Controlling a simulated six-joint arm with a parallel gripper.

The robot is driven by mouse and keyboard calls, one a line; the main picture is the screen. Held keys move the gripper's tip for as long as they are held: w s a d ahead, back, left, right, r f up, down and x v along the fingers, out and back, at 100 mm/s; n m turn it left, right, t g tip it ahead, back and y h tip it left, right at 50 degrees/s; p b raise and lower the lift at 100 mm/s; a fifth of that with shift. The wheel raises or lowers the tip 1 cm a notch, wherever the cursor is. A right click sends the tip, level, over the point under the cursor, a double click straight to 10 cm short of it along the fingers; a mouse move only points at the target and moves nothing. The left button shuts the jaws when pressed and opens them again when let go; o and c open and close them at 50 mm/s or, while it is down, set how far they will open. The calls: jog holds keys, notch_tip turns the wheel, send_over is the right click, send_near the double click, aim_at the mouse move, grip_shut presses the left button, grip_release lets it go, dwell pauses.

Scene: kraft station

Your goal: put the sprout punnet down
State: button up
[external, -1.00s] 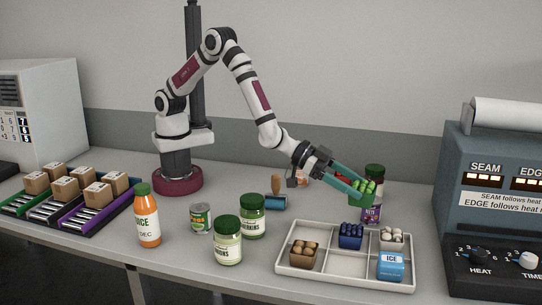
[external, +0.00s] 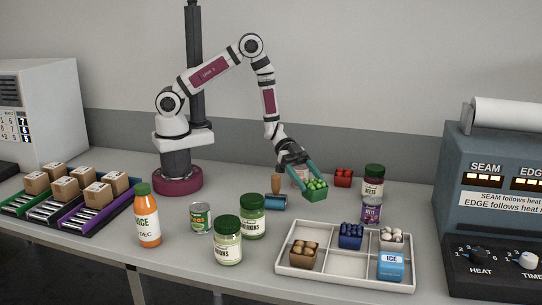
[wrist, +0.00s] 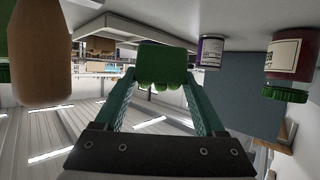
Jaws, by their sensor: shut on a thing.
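The sprout punnet (external: 315,191) is a small green tub heaped with round green sprouts. My gripper (external: 308,183) is shut on it, with the teal fingers on its two sides. The punnet is held above the table, behind the white tray and to its left. In the wrist view the green punnet (wrist: 163,62) sits between the teal fingertips (wrist: 160,75), and the sprouts show at its edge.
The white divided tray (external: 313,279) holds a brown punnet (external: 303,254), a blue punnet (external: 350,236), a white-topped punnet (external: 393,238) and an ice box (external: 391,265). A red punnet (external: 343,178), beets jar (external: 373,182) and purple can (external: 371,211) stand behind.

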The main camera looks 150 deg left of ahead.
aim_at(313, 195)
jog(key=f, duration=0.2)
jog(key=a+f, duration=0.1)
jog(key=f, duration=0.2)
jog(key=shift+s+a, duration=0.1)
jog(key=shift+a, duration=0.1)
jog(key=o, duration=1.3)
jog(key=shift+f, duration=0.1)
jog(key=shift+o, duration=0.2)
